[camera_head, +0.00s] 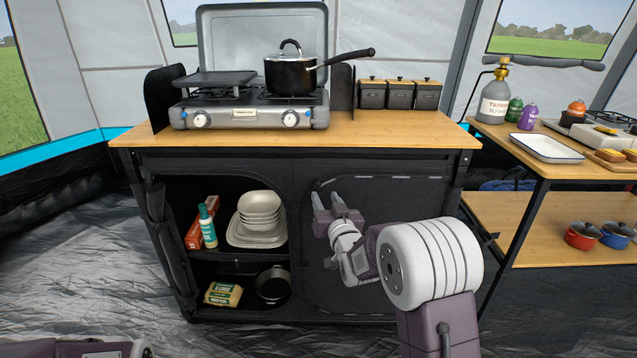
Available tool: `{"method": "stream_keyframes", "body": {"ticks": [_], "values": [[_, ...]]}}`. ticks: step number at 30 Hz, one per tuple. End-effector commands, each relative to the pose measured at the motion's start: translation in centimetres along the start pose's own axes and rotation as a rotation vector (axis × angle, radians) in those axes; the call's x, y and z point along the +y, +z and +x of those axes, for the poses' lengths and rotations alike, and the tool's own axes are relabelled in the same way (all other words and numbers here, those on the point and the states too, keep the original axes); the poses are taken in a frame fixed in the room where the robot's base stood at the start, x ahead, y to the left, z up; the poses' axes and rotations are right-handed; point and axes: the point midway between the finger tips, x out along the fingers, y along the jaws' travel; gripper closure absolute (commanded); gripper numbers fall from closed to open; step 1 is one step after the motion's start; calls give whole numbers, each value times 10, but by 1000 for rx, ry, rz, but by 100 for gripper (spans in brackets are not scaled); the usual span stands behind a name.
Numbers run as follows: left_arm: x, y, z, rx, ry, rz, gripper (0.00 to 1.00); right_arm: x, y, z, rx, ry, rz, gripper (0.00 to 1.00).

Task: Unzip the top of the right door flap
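The right door flap (415,200) is a dark fabric panel on the front of the black kitchen cabinet. It hangs flat and looks closed, with a pale dashed line along its top edge and rounded corners. A zip pull is too small to make out. My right gripper (327,199) is in front of the flap's upper left part, a little below the top edge. Its two fingers point up and stand apart with nothing visible between them. I cannot tell whether it touches the fabric. My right arm hides the flap's middle and lower right. My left gripper is out of view.
The cabinet's left side is open, with dishes (258,222), a spray bottle (207,226) and a dark pan (272,285) on shelves. The wooden top (400,129) holds a stove (245,115) with a pot (290,75). A side table (590,171) stands at right.

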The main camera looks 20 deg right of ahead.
Motion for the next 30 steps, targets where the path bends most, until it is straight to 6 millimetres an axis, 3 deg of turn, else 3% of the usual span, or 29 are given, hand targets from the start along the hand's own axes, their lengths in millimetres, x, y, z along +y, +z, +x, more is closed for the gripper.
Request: {"method": "stream_keyframes", "body": {"ticks": [3,9,20,25,30], "values": [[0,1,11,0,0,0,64,0,3,27,3,-1,0,60],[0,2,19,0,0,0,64,0,2,58,0,-1,0,60],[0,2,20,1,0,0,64,0,0,67,-1,0,0,60],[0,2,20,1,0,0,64,0,-1,67,-1,0,0,100],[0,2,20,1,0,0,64,0,-1,67,-1,0,0,100]]}}
